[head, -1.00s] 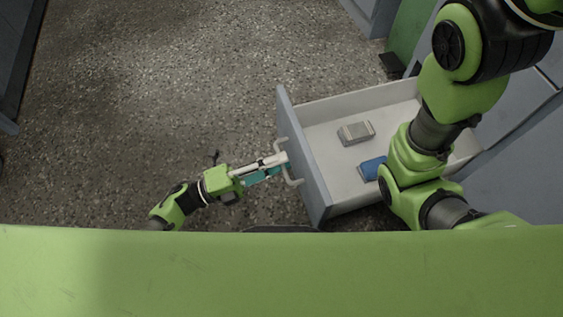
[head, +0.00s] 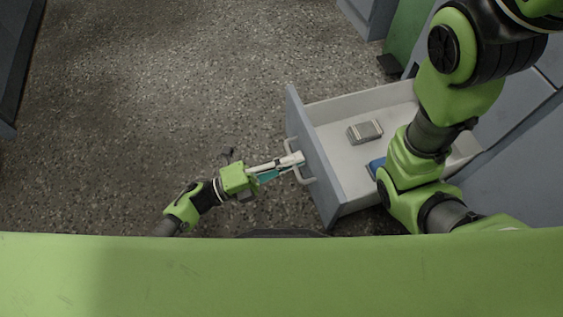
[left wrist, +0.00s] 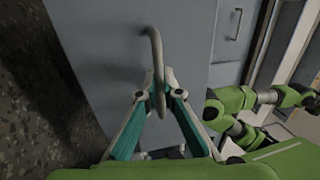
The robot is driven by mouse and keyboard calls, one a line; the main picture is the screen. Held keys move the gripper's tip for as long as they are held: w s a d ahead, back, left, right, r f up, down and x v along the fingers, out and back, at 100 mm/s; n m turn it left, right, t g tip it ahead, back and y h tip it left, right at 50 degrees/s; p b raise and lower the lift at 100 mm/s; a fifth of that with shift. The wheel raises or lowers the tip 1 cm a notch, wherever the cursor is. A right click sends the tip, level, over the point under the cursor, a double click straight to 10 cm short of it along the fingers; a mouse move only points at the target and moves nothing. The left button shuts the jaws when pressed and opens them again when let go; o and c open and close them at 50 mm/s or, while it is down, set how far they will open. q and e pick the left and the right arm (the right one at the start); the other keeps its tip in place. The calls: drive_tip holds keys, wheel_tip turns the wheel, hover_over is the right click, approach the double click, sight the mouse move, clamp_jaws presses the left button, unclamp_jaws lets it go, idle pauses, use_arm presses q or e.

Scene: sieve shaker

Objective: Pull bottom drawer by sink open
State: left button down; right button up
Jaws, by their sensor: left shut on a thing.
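The drawer (head: 320,180) stands well open in the head view, its grey-blue front facing left and its white inside showing. Its pale bar handle (head: 290,148) is on the front. My left gripper (head: 297,161) comes in from the left and is shut on this handle. In the left wrist view the handle (left wrist: 154,45) runs down between the two teal-sided fingers (left wrist: 157,92), against the drawer's plain front (left wrist: 100,50). My right arm crosses over the drawer's right part and hides it; its gripper is not in view.
A grey block (head: 365,131) and a blue object (head: 376,167), partly hidden by my right arm, lie in the drawer. The speckled floor (head: 150,90) left of the drawer is clear. A dark cabinet edge (head: 15,60) stands at far left.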

use_arm(q)
drive_tip(key=shift+f+x, duration=0.2)
drive_tip(key=shift+x, duration=0.9)
drive_tip(key=c, duration=2.2)
unclamp_jaws()
drive_tip(key=shift+a, duration=0.1)
drive_tip(key=shift+a+f, duration=0.1)
drive_tip(key=v, duration=1.1)
drive_tip(key=shift+s+a+f, duration=0.1)
drive_tip(key=shift+s+a, duration=0.05)
drive_tip(key=shift+a, duration=0.2)
